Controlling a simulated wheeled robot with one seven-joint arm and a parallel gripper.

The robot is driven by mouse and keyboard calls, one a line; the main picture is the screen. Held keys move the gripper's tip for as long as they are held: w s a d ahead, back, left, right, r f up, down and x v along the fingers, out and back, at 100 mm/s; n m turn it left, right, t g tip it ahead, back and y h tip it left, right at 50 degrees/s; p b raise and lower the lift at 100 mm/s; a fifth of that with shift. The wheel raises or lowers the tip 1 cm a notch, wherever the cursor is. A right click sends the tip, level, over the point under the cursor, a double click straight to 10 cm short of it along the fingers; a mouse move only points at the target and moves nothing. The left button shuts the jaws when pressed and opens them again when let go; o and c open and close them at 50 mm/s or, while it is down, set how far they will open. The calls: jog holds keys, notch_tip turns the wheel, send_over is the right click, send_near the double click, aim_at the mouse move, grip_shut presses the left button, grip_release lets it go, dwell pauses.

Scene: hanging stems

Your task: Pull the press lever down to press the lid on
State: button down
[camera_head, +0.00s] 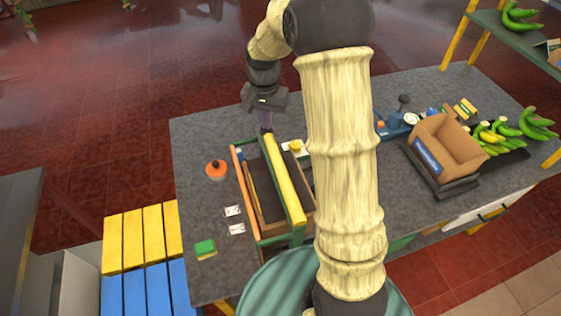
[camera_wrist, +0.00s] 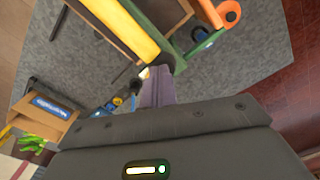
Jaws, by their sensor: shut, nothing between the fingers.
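My gripper (camera_head: 266,127) is shut and empty, pointing down at the far end of a yellow roller (camera_head: 285,180) on a green frame. In the wrist view the shut fingers (camera_wrist: 152,85) are just beside the frame's end; contact cannot be told. A blue device (camera_head: 391,126) with a black knob (camera_head: 403,99) stands right of my arm, partly hidden by it; I cannot tell whether it is the press and the knob its lever. No lid is clearly identifiable.
An open cardboard box (camera_head: 449,148) stands on a dark base at the right, with green bananas (camera_head: 505,130) beyond. Small cards (camera_head: 234,211) and a green sponge-like block (camera_head: 205,248) lie at the left. The grey tabletop (camera_head: 205,130) is clear at the far left.

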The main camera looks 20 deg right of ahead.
jog(key=shift+s+f+b, duration=0.1)
jog(key=shift+f+b, duration=0.35)
jog(key=shift+f, duration=1.1)
dwell(4.7)
jog(key=shift+r+p, duration=3.2)
jog(key=shift+r, duration=0.9)
